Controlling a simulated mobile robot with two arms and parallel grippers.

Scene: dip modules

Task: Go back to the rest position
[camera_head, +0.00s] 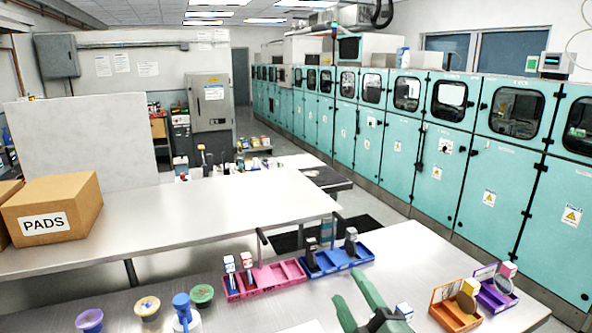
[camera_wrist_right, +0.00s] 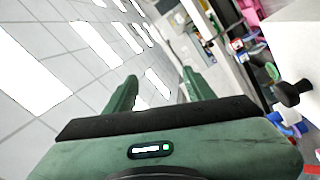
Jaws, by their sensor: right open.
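My right gripper (camera_head: 354,292) is green and raised over the front bench at the bottom of the head view, its fingers pointing up. In the right wrist view (camera_wrist_right: 158,84) its two green fingers stand apart with nothing between them, against the ceiling lights. My left gripper is not in the head view.
The front bench (camera_head: 240,307) holds a pink tray (camera_head: 262,282), a blue tray (camera_head: 345,259), an orange tray (camera_head: 452,318) and a purple tray (camera_head: 494,299), plus small coloured pots at the left. A PADS box (camera_head: 75,194) sits on the bench behind. Teal cabinets (camera_head: 400,150) line the right.

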